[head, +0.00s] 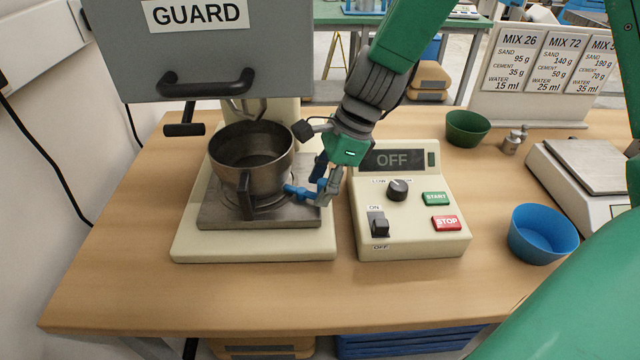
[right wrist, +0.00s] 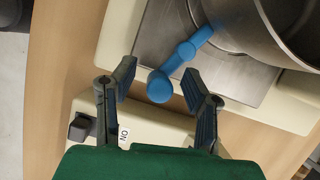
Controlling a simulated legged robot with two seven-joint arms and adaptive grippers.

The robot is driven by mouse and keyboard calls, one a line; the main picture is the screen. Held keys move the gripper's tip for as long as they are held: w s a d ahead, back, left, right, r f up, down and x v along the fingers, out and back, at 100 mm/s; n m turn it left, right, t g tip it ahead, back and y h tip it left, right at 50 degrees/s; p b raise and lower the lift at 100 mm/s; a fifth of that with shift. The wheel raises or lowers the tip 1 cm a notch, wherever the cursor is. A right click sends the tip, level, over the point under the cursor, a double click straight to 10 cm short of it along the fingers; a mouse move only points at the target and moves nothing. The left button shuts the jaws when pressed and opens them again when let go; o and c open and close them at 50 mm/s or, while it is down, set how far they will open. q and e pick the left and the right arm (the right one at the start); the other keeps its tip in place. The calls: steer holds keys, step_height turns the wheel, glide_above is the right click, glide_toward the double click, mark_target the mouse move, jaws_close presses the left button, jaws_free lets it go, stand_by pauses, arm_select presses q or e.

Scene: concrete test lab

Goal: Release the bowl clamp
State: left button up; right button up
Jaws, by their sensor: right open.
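The steel bowl (head: 252,160) stands upright on the metal plate of the cream mixer base (head: 205,250). The blue clamp lever (head: 297,191) sticks out from the bowl's lower right side, and it also shows in the right wrist view (right wrist: 165,75). My right gripper (head: 318,190) is open at the lever's outer end. In the right wrist view its two fingers (right wrist: 158,80) stand either side of the rounded blue end, with a gap showing on each side. My left gripper is not in view.
A grey guard (head: 210,55) with a black handle hangs above the bowl. The control box (head: 410,235) reads OFF, close right of the mixer. A blue bowl (head: 540,235), green bowl (head: 467,127) and scale (head: 580,165) are further right. The front table edge is clear.

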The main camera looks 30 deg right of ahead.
steer(key=shift+d, duration=0.1)
steer(key=c, duration=0.9)
steer(key=shift+d+f, duration=0.1)
steer(key=shift+d, duration=0.1)
jaws_close()
steer(key=shift+n+p, duration=0.4)
steer(key=shift+p, duration=0.45)
steer(key=n+g+p, duration=0.1)
steer(key=n+p, duration=0.1)
steer(key=w+d+n+p, duration=0.1)
steer(key=n+p, duration=0.1)
steer(key=p, duration=0.1)
steer(key=n+g+p, duration=0.1)
steer(key=p, duration=0.1)
steer(key=shift+w+d+n+g, duration=0.25)
steer(key=shift+w+n+g, duration=0.05)
steer(key=shift+w+n, duration=0.1)
steer(key=n+p, duration=0.1)
steer(key=w+n+p, duration=0.1)
steer(key=shift+d+n+g, duration=0.15)
steer(key=shift+n+g, duration=0.25)
steer(key=shift+w+n+g+h+p, duration=0.2)
steer(key=shift+w+n+g+p, duration=0.15)
steer(key=shift+n, duration=0.6)
steer(key=shift+w+n+g+h+p, duration=0.25)
steer(key=shift+w+n, duration=0.15)
steer(key=shift+n, duration=0.55)
steer(key=shift+w, duration=0.1)
